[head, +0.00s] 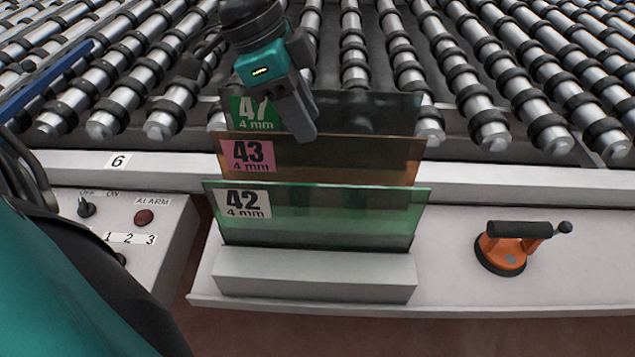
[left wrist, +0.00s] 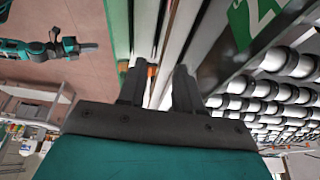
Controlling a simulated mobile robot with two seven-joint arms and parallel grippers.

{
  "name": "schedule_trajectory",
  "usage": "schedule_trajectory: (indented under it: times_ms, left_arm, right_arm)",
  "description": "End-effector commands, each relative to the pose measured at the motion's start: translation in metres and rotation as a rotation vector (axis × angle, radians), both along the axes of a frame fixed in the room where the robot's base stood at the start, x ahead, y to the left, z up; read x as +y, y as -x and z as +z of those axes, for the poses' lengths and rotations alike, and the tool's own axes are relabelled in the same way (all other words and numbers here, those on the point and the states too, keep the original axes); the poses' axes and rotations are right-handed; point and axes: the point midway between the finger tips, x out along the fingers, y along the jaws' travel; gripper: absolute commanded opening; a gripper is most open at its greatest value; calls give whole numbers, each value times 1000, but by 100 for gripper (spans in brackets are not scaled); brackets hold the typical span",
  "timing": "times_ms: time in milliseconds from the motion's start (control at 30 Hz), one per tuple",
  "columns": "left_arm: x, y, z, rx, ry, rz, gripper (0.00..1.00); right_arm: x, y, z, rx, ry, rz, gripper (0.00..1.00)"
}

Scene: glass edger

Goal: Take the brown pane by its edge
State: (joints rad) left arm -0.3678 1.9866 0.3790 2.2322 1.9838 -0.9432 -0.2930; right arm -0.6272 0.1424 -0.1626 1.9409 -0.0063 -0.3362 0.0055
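The brown pane (head: 345,160) stands upright in the head view, with a pink label reading 43. It is the middle of three panes, between a green pane (head: 340,215) labelled 42 in front and a dark grey pane (head: 370,112) labelled 47 behind. My left gripper (head: 303,138) points down at the brown pane's top edge. In the left wrist view its two fingers (left wrist: 158,88) stand apart, with narrow pane edges running towards the gap. I cannot tell whether either finger touches glass. A small teal and dark arm, apparently my right one, shows in that view; its gripper (left wrist: 90,47) is too small to read.
The panes stand above a grey block (head: 315,275) on a pale ledge. An orange suction lifter (head: 505,250) lies to the right. Roller conveyors (head: 355,65) fill the back. A control box (head: 110,225) with a knob and red button is at left.

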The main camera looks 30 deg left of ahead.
Motion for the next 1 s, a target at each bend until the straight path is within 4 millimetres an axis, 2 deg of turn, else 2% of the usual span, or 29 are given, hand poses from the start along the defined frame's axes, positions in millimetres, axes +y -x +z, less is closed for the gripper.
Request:
schedule_trajectory:
  times_ms: [333, 667, 1000]
  left_arm:
    - [-16, -8, -42, 4, -2, -1, 34]
    - [-18, -10, -46, 0, 1, 1, 34]
    - [-18, -10, -46, 0, 1, 1, 2]
  right_arm:
    - [-1, 0, -14, 1, 2, 0, 0]
    - [-1, 0, -14, 0, 1, 0, 0]
    - [0, -1, -13, -2, 2, 0, 0]
